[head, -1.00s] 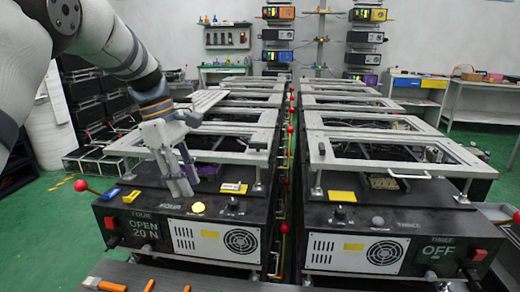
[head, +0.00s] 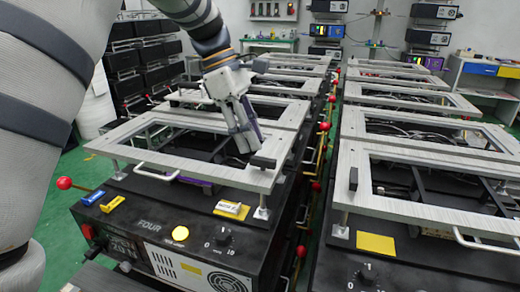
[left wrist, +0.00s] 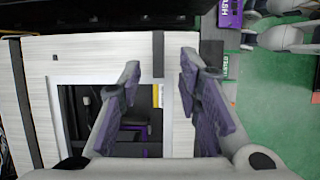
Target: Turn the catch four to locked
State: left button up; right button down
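Fixture four's lid frame (head: 140,160) is a brushed-metal rectangle above a black box labelled FOUR. A small black catch (head: 263,162) sits at its front right corner. My left gripper (head: 244,143) points down over the frame's right side, just left of and behind the catch in the picture. In the left wrist view its fingers (left wrist: 160,92) are apart with nothing held. A dark bar (left wrist: 158,55) on the pale frame shows between and beyond the fingertips; I cannot tell for sure that it is catch four. My right gripper is not in view.
The front panel has a lit yellow button (head: 180,233) and a dial (head: 223,238). A red ball knob (head: 64,183) sticks out at the left. Fixture three's frame (head: 430,211) stands to the right, across a narrow gap with red balls. More fixtures stand behind.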

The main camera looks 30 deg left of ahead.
aim_at(263, 159)
pick_arm(q)
jog(key=shift+x, duration=2.25)
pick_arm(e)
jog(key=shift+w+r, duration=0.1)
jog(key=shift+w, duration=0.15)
pick_arm(q)
grip_shut()
